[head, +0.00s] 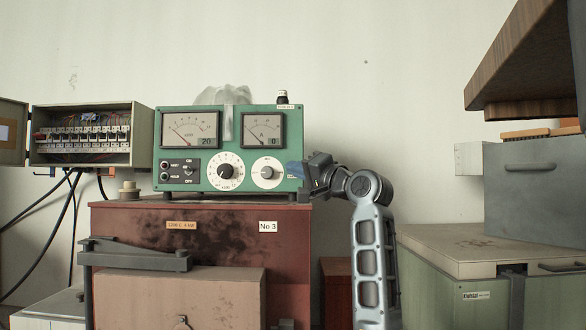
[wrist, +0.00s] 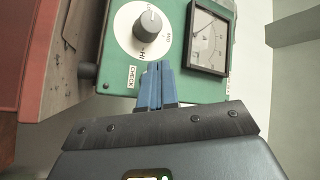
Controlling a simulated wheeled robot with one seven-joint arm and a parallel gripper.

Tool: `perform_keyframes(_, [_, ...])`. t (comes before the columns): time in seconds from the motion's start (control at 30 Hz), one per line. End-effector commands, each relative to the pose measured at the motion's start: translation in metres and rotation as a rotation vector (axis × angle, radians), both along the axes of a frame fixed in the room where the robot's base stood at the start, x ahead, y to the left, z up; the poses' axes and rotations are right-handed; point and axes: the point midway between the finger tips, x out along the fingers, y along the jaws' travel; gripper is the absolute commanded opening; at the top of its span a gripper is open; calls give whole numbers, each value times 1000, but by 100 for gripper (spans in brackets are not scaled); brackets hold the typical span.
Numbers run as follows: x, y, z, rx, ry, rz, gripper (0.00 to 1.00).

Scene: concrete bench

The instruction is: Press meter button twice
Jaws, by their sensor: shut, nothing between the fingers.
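The green meter box (head: 240,119) stands on the red-brown cabinet, with two gauges, a left one (head: 190,129) and a right one (head: 263,130), above dials. My gripper (head: 293,170) is at the box's lower right, beside the small white dial (head: 268,173). In the wrist view, its blue fingers (wrist: 157,68) are together and empty, their tips over the green face between the dial (wrist: 143,30) and the gauge (wrist: 208,42). A CHECK label (wrist: 131,77) is beside the fingers. I see no button there; the fingers hide part of the face. I cannot tell whether the tips touch it.
A small black cap (head: 283,97) stands on top of the box at right, above a label. An open fuse box (head: 80,150) is at left. A beige round piece (head: 128,190) sits on the red-brown cabinet (head: 290,245). Green and grey cases (head: 530,180) stand at right under a wooden shelf.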

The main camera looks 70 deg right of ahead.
Motion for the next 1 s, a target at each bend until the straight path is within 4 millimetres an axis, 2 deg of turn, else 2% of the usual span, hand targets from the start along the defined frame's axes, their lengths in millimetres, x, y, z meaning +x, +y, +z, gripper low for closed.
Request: perform_keyframes(1.0, [4, -10, 1, 0, -1, 1, 0])
